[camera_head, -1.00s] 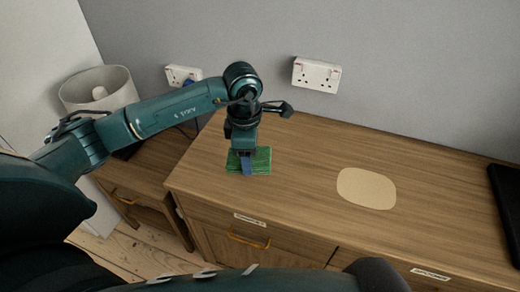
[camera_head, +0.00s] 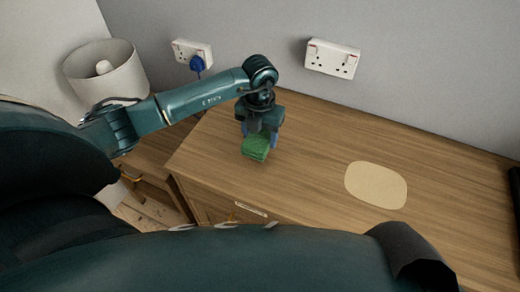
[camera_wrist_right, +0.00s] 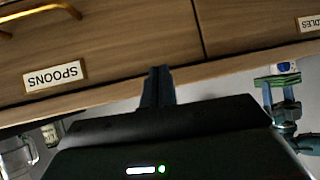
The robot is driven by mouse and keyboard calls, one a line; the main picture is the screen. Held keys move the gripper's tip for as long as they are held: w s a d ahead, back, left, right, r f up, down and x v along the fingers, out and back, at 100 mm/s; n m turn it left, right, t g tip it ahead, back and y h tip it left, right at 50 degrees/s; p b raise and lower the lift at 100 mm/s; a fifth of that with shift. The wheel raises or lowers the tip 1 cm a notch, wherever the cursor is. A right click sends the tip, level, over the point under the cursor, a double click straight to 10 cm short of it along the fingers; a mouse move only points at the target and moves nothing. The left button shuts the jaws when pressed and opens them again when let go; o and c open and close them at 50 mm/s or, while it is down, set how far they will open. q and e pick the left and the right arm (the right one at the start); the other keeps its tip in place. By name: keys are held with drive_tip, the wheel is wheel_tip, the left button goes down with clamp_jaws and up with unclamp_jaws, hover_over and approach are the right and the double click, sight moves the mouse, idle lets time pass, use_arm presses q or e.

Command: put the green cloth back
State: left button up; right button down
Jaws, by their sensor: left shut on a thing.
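The green cloth (camera_head: 256,148) is a small folded stack, held slightly tilted at the left part of the wooden cabinet top (camera_head: 310,165). My left gripper (camera_head: 259,133) points down and is shut on it. Whether the cloth touches the wood is hard to tell. The cloth also shows small at the right of the right wrist view (camera_wrist_right: 277,81), which is upside down. My right gripper (camera_wrist_right: 157,72) shows there with its fingers together and nothing between them, near the cabinet front. It is out of the head view.
A flat cream rounded mat (camera_head: 376,184) lies on the cabinet top, with clear wood around it. A dark object (camera_head: 515,190) is at the right edge. A lamp (camera_head: 105,70) stands at left. Drawers carry labels, one reading SPOONS (camera_wrist_right: 55,77). Wall sockets (camera_head: 332,59) are behind.

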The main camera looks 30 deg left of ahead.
sight(260, 145)
use_arm(q)
drive_tip(key=shift+f, duration=0.6)
wheel_tip(260, 145, down, 2)
drive_tip(key=shift+f+b, duration=0.25)
drive_tip(key=shift+b, duration=0.95)
drive_tip(key=shift+f, duration=0.2)
drive_tip(key=shift+r, duration=0.15)
drive_tip(key=shift+f, duration=0.2)
drive_tip(key=o, duration=0.9)
drive_tip(key=shift+o, duration=0.2)
use_arm(e)
drive_tip(key=shift+w+a+n+y, duration=0.2)
drive_tip(key=shift+a+n+y, duration=0.15)
drive_tip(key=shift+a, duration=0.35)
